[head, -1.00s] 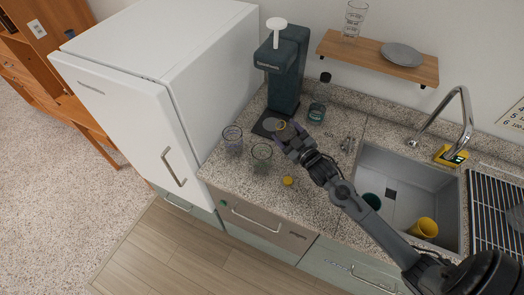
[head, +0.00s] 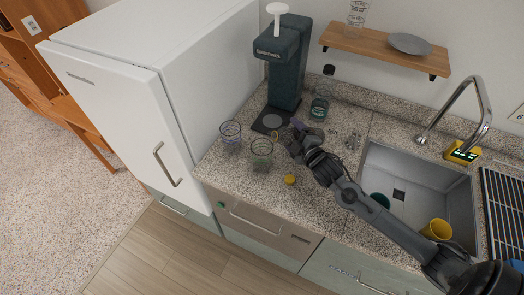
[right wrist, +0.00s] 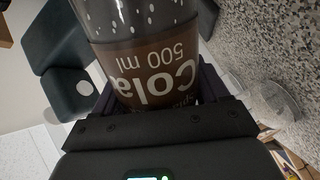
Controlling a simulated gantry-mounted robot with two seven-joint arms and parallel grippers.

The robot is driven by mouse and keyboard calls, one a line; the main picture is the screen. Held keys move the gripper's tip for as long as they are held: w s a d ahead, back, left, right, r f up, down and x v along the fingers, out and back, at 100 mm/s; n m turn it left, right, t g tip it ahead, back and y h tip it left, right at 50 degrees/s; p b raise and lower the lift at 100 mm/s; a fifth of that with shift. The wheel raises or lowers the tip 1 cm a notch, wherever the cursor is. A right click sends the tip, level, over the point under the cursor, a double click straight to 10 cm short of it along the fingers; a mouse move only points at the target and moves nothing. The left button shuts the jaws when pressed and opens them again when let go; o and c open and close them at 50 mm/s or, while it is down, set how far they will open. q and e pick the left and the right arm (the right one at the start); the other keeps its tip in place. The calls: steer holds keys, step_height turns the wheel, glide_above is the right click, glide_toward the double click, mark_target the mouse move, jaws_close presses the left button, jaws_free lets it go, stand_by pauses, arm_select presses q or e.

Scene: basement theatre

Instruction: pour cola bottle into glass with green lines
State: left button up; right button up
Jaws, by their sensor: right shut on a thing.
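My right gripper (head: 290,139) is shut on the cola bottle, above the counter in the head view. In the right wrist view the dark brown bottle (right wrist: 150,70) fills the space between the fingers, its "Cola 500 ml" label upside down. In the head view the bottle is mostly hidden by the gripper, and its tilt is hard to tell. The glass with green lines (head: 262,149) stands upright on the counter, just left of and in front of the gripper, apart from it. A glass with blue-purple lines (head: 231,132) stands further left. My left gripper is out of view.
A dark green drink machine (head: 286,70) stands behind the gripper, with a teal glass (head: 319,108) beside it. A small yellow object (head: 290,180) lies near the counter's front. The sink (head: 405,205), holding a yellow cup (head: 437,230), is to the right; the fridge (head: 150,90) is left.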

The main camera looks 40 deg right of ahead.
mark_target(297, 132)
steer(key=shift+d+r+n, duration=0.15)
steer(key=shift+r+n, duration=0.35)
steer(key=shift+r, duration=0.5)
steer(key=shift+r+n, duration=0.2)
steer(key=shift+n, duration=0.2)
steer(key=shift+w+a+r+n+h+p, duration=0.1)
steer(key=shift+a+r+n+h+p, duration=0.2)
steer(key=shift+a+r+n+p, duration=0.15)
steer(key=shift+d, duration=0.15)
steer(key=shift+n, duration=0.25)
stand_by(0.4)
stand_by(0.7)
stand_by(0.7)
steer(key=shift+n, duration=0.3)
stand_by(0.4)
